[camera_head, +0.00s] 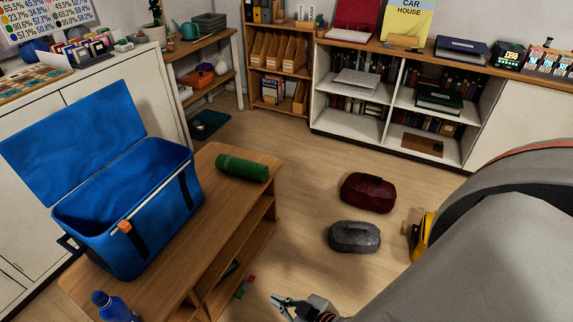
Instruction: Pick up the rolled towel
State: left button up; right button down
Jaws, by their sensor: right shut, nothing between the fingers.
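The rolled towel is a green roll (242,168) lying on its side at the far end of the low wooden bench (205,225). Nothing touches it but the bench top. My right gripper (279,301) shows at the bottom edge, low in the picture. It is shut and empty, well apart from the towel and nearer to me. My own large grey arm link fills the lower right and hides part of the floor. My left gripper is out of view.
An open blue cooler box (130,215) stands on the bench left of the towel, and a blue bottle (112,307) is at the near end. A red bag (367,193) and a grey bag (354,237) lie on the floor. Floor right of the bench is partly clear.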

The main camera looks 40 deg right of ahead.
aim_at(239, 167)
jog(key=j+z, duration=0.15)
jog(key=z, duration=0.2)
jog(key=j+z, duration=0.15)
jog(key=z, duration=0.2)
jog(key=j+z, duration=0.15)
jog(key=z, duration=0.2)
jog(key=i+j, duration=0.3)
jog(key=i+l+u, duration=0.15)
jog(key=l, duration=0.75)
jog(key=i+l+u, duration=0.15)
jog(key=l, duration=0.3)
jog(key=i+l+u, duration=0.15)
jog(key=l, duration=0.35)
jog(key=k, duration=0.05)
